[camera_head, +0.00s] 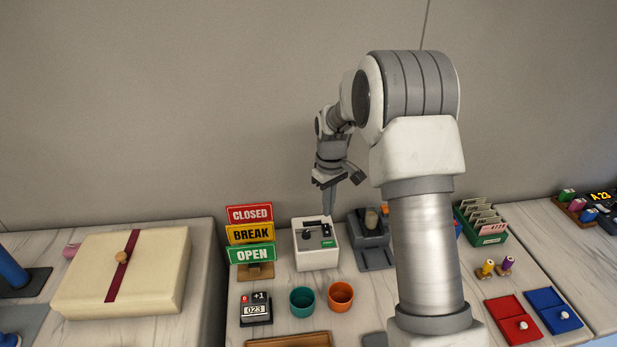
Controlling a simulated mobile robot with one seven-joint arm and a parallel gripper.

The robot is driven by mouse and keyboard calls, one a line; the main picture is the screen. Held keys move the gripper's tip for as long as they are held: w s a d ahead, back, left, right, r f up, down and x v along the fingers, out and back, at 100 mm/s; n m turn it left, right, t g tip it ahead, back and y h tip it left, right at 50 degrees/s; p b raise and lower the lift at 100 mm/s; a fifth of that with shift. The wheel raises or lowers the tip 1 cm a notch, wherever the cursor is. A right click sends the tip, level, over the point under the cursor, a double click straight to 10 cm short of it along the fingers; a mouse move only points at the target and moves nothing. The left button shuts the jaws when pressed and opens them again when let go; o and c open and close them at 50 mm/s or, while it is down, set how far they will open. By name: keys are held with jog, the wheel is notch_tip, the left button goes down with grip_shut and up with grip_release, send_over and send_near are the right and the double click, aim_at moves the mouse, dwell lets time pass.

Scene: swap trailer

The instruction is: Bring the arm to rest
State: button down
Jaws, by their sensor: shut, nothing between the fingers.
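My arm rises in the right middle of the head view and bends over to the left. My gripper (328,210) points down, shut and empty, above the back of a small white box with dark fittings on top (316,247). I cannot tell whether the fingertips touch this box or hang just behind or above it. My arm hides part of the counter to the right of the gripper.
A sign stand (250,236) is left of the white box, and a dark grey machine (372,240) is right of it. Teal (302,301) and orange (341,296) cups and a counter device (256,308) stand in front. The air above the counters is clear.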

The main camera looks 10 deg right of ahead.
jog(key=s+r+m+t, duration=0.3)
jog(key=s+r, duration=0.9)
jog(key=r, duration=0.5)
jog(key=s+r+m+t, duration=0.1)
jog(key=s+r, duration=0.1)
jog(key=s, duration=0.7)
jog(key=s+r+m+t, duration=0.1)
jog(key=s+r+m, duration=0.1)
jog(key=s, duration=0.8)
jog(key=shift+s+t+p, duration=0.2)
jog(key=shift+t+p, duration=0.1)
jog(key=shift+p, duration=0.05)
jog(key=shift+r, duration=0.1)
